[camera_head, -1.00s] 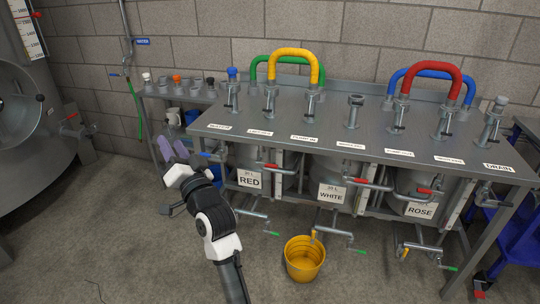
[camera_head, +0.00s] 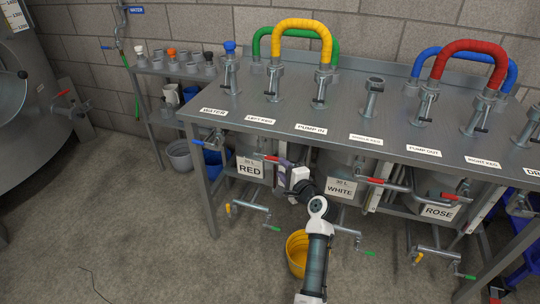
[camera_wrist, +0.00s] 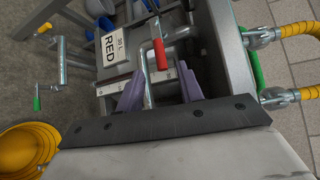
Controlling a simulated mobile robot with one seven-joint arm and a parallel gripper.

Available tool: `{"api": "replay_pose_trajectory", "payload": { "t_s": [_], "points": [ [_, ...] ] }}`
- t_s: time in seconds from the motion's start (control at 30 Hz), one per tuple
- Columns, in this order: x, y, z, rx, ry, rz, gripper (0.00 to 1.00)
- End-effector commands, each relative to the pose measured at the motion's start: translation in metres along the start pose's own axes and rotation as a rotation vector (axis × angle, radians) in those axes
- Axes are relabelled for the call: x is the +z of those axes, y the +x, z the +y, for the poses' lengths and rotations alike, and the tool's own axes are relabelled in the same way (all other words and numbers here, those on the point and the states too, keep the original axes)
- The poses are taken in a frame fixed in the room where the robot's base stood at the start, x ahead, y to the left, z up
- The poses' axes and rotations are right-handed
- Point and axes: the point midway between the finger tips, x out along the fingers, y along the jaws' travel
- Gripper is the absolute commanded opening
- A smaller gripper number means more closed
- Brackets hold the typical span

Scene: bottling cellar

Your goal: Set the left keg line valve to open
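The left keg line valve has a red lever handle (camera_head: 271,158) on a grey pipe, below the LEFT KEG label (camera_head: 260,120) and beside the RED keg sign (camera_head: 250,169). In the wrist view the red handle (camera_wrist: 159,52) points back toward my gripper. My gripper (camera_wrist: 161,72) is open, its two purple fingers on either side of the line of the handle. The handle's near end shows between or just beyond the fingertips; contact is not clear. In the head view my gripper (camera_head: 283,165) is just right of the handle, and hides part of the pipe.
The steel table (camera_head: 330,112) stands above the valves, with hose loops on top. Other red-handled valves (camera_head: 376,181) sit to the right. Green-handled drain taps (camera_head: 271,227) stick out low. Open floor lies at left.

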Motion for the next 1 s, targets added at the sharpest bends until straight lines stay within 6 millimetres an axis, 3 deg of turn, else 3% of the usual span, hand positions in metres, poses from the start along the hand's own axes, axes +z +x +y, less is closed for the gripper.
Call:
{"api": "replay_pose_trajectory", "payload": {
  "t_s": [0.2, 0.4, 0.6, 0.9, 1.0],
  "points": [
    [0.001, 0.05, -0.001, 0.001, -0.004, -0.001, 0.37],
    [0.001, 0.082, 0.0, 0.001, -0.004, -0.001, 0.37],
    [0.001, 0.096, 0.0, 0.0, -0.004, 0.0, 0.37],
    [0.001, 0.097, 0.0, 0.0, -0.003, 0.001, 0.37],
    [0.001, 0.097, 0.0, 0.0, -0.003, 0.001, 0.24]
  ]
}}
